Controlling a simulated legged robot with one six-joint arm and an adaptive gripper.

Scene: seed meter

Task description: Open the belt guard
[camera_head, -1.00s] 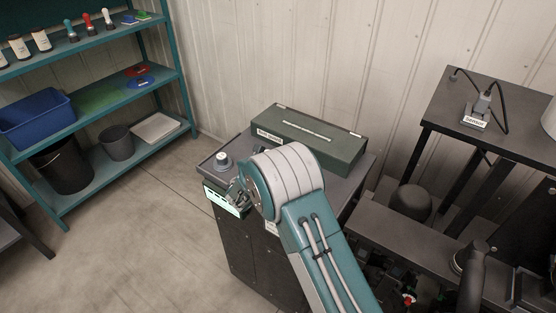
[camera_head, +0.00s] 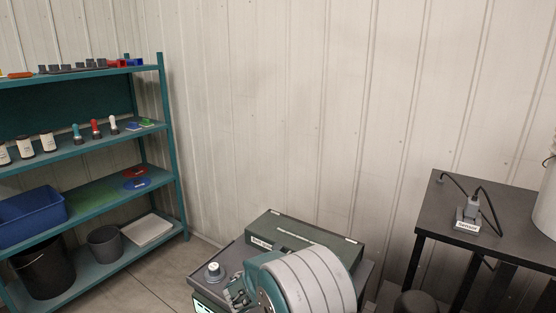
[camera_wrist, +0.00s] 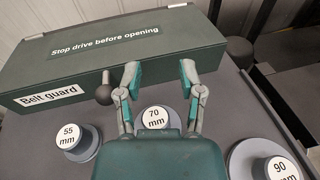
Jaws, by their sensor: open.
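The belt guard (camera_wrist: 110,60) is a long dark green box with a "Belt guard" label and a "Stop drive before opening" strip. It lies shut on the grey cabinet top, and it also shows in the head view (camera_head: 318,243). A dark round knob (camera_wrist: 104,92) sticks out at its front beside the label. My gripper (camera_wrist: 160,80) is open and empty in the wrist view, its two fingertips in front of the guard, with the knob just left of the left finger. Whether a finger touches the guard or knob I cannot tell.
Round pulleys marked 55 mm (camera_wrist: 75,140), 70 mm (camera_wrist: 158,120) and 90 mm (camera_wrist: 270,165) stand on the cabinet top in front of the guard. A sensor (camera_head: 468,214) sits on the dark table at right. A teal shelf (camera_head: 90,150) stands at left.

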